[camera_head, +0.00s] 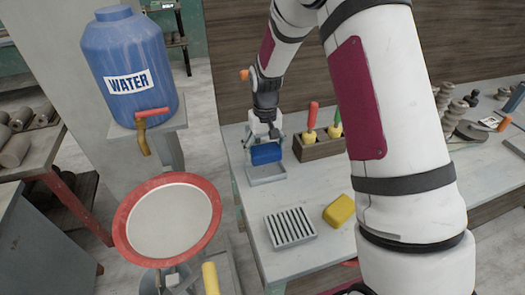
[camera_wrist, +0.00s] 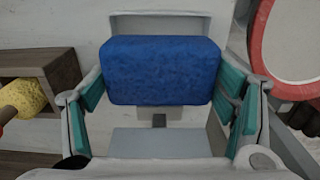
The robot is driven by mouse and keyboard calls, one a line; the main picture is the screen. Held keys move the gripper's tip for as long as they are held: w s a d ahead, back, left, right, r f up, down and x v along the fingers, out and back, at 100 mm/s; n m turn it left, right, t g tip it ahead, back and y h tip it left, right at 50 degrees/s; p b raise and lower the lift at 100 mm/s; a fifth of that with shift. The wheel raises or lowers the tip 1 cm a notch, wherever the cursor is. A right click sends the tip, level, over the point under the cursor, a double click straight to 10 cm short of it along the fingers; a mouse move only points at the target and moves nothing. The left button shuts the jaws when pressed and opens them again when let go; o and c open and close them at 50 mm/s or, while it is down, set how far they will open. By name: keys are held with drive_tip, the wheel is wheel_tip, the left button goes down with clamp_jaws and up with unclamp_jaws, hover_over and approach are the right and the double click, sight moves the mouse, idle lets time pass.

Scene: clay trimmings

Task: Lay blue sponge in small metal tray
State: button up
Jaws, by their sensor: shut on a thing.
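A blue sponge (camera_head: 266,153) is between the fingers of my gripper (camera_head: 266,146), and my gripper is shut on it. In the wrist view the sponge (camera_wrist: 160,70) sits between the teal finger pads of my gripper (camera_wrist: 160,95). The small metal tray (camera_head: 267,179) is on the table just below the sponge in the head view. The sponge appears held above the tray; the exact gap is hard to tell.
A wooden box (camera_head: 320,148) with red-handled and green-handled tools stands right of the tray. A slotted rack (camera_head: 290,227) and a yellow sponge (camera_head: 339,210) lie nearer on the table (camera_head: 262,245). A red-rimmed basin (camera_head: 128,222) and a blue water tank (camera_head: 127,65) are at left.

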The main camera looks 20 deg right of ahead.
drive_tip(key=shift+f+b, duration=0.7)
drive_tip(key=shift+f, duration=1.8)
drive_tip(key=o, duration=1.1)
drive_tip(key=shift+c, duration=0.2)
